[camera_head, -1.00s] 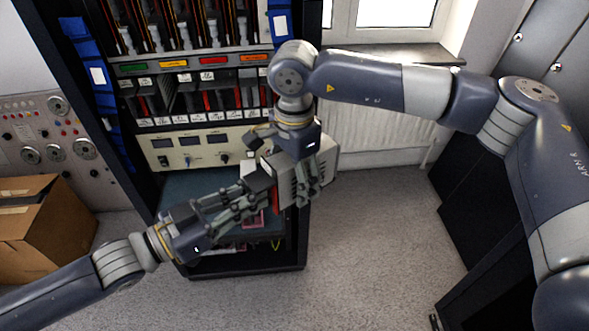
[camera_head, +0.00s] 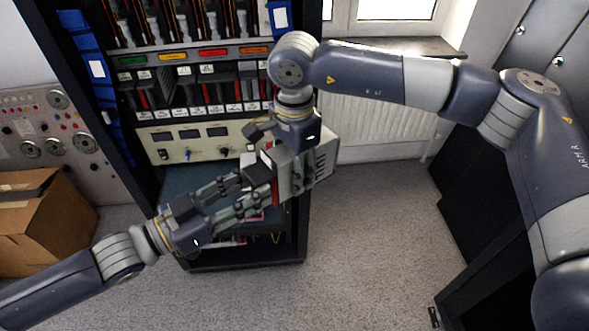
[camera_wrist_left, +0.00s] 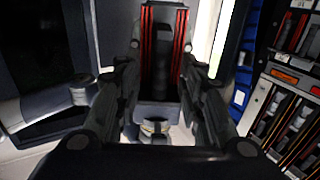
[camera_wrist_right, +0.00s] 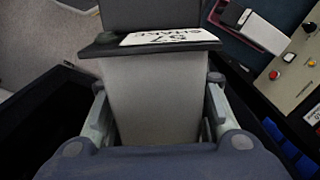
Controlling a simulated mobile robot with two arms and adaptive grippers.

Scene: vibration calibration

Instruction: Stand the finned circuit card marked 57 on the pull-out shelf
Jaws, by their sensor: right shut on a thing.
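The finned circuit card (camera_head: 322,158) is a grey block held upright-tilted in front of the rack. My right gripper (camera_head: 298,175) is shut on the card, a finger on each side. My left gripper (camera_head: 255,188) is open just left of the card. In the left wrist view its fingers (camera_wrist_left: 162,95) stand apart, with the card's dark, red-striped end (camera_wrist_left: 163,55) between and beyond them; I cannot tell whether they touch it. The pull-out shelf (camera_head: 180,186) is a blue-grey surface below the instrument panel, partly hidden by both grippers.
An instrument panel (camera_head: 188,148) sits directly above the shelf. Rows of cards with coloured labels (camera_head: 213,52) fill the rack above. A cardboard box (camera_head: 45,225) stands at left.

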